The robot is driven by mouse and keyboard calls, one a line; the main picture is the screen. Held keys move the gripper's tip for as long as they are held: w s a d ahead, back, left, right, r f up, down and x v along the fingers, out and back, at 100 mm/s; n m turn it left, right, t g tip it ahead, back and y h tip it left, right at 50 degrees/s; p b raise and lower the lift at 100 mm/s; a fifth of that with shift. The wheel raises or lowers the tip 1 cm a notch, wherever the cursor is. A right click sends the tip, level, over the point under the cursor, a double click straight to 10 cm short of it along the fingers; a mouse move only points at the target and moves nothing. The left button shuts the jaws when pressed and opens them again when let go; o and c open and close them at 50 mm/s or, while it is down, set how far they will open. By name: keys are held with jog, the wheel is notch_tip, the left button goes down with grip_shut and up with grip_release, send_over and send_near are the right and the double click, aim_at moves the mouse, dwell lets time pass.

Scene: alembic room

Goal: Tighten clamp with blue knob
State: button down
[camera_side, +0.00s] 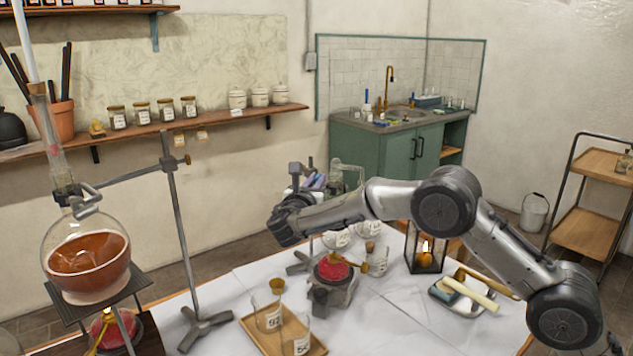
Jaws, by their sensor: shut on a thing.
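My gripper (308,182) is at the middle of the view, beyond my dark wrist, at the upper part of a stand. A small blue-purple piece, which looks like the blue knob (317,181), shows at the jaws, and the gripper is shut on it. The clamp that the knob belongs to is mostly hidden behind my wrist and arm. A clear glass vessel (347,174) shows just right of the gripper, partly hidden by my arm. The stand's foot (301,264) shows on the table below.
A round flask of orange liquid (85,262) hangs at left beside another metal stand (178,225). A red-topped burner (333,270), a wooden tray (262,343) with glass beakers, a candle lantern (425,262) and a dish (465,307) crowd the white-covered table.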

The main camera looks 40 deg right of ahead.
jog(key=shift+w+a+r+m+g+h, duration=0.1)
jog(key=shift+w+m+g+h, duration=0.1)
jog(key=shift+m+g+h, duration=0.8)
jog(key=shift+w+a+m+g+h, duration=0.15)
jog(key=shift+m+g+h, duration=0.35)
jog(key=shift+m+g, duration=0.9)
jog(key=shift+d+g, duration=0.1)
jog(key=shift+g, duration=0.8)
jog(key=shift+s, duration=0.1)
jog(key=c, duration=0.9)
grip_release()
jog(key=v, duration=0.7)
jog(key=shift+a, duration=0.25)
jog(key=shift+d, duration=0.1)
